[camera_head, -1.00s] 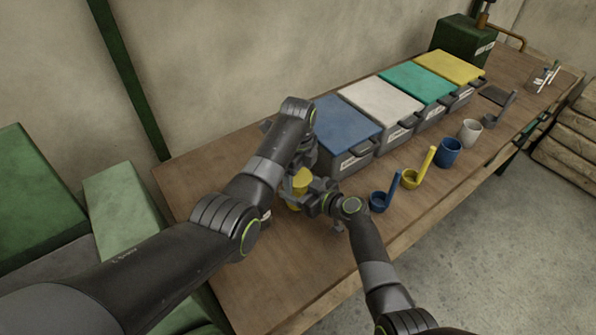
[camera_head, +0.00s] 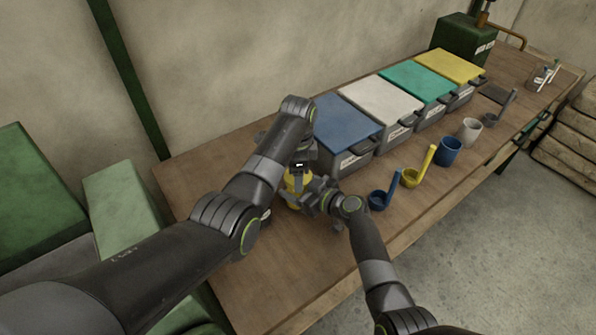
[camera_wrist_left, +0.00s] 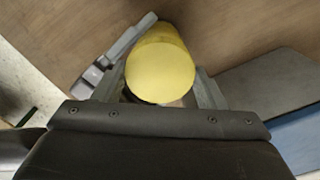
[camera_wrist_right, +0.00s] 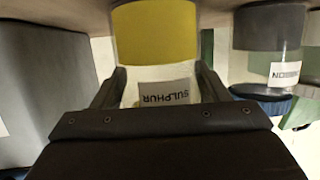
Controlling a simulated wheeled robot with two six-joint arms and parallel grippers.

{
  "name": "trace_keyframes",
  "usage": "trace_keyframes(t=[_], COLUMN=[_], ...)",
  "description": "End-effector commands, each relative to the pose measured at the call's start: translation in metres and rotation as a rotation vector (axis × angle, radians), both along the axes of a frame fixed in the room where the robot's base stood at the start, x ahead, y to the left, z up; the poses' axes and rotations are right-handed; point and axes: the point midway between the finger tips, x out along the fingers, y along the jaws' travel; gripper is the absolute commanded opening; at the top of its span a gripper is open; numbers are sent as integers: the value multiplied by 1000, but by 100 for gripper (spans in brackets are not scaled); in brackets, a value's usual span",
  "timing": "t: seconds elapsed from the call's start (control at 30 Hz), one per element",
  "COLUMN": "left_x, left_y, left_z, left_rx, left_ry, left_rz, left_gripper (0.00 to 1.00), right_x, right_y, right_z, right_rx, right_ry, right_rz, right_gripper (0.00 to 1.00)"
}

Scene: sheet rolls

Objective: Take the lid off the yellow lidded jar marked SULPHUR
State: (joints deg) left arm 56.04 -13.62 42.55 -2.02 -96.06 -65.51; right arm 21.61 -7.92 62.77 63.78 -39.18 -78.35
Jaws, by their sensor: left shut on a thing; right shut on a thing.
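The SULPHUR jar (camera_head: 296,184) stands near the left part of the table, between my two grippers. In the right wrist view its clear body shows a yellow part (camera_wrist_right: 155,33) and a white SULPHUR label (camera_wrist_right: 168,88). My right gripper (camera_head: 314,199) is shut on the jar from the side, its fingers either side of the label. My left gripper (camera_head: 301,156) is above the jar, shut on the yellow lid (camera_wrist_left: 160,74), whose round top shows between its fingers. The gripper hides much of the lid's edge; I cannot tell how far it stands from the jar.
A blue-lidded bin (camera_head: 345,130) stands close by on the right, followed by white (camera_head: 380,100), green (camera_head: 415,80) and yellow-lidded (camera_head: 450,66) bins. Blue (camera_head: 380,199) and yellow (camera_head: 414,178) scoops and cups stand along the front. Another labelled jar (camera_wrist_right: 272,28) is near.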

Motion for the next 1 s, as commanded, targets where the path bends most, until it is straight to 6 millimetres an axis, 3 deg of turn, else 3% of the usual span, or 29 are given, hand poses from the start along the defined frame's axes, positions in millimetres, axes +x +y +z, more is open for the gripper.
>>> trace_keyframes(t=[0.23, 0.27, 0.4, 0.67, 1.0], left_x=[0, 0, 0, 0, 0], left_y=[0, 0, 0, -1, 0], left_z=[0, 0, 0, 2, 42], left_rx=[0, 0, 0, -1, -1], left_ry=[1, 1, 1, 1, 0], left_rz=[-1, -1, -1, -2, -3], left_gripper=[38, 69, 87, 87, 87], right_x=[0, 0, 0, 0, 0], right_y=[-1, -1, -1, -1, 0], right_z=[-1, -1, -1, -1, -1], right_rx=[-1, -1, -1, -1, -1], right_ry=[2, 2, 2, 2, 2], right_rz=[-1, -1, -1, -1, 0], right_gripper=[4, 4, 4, 4, 4])
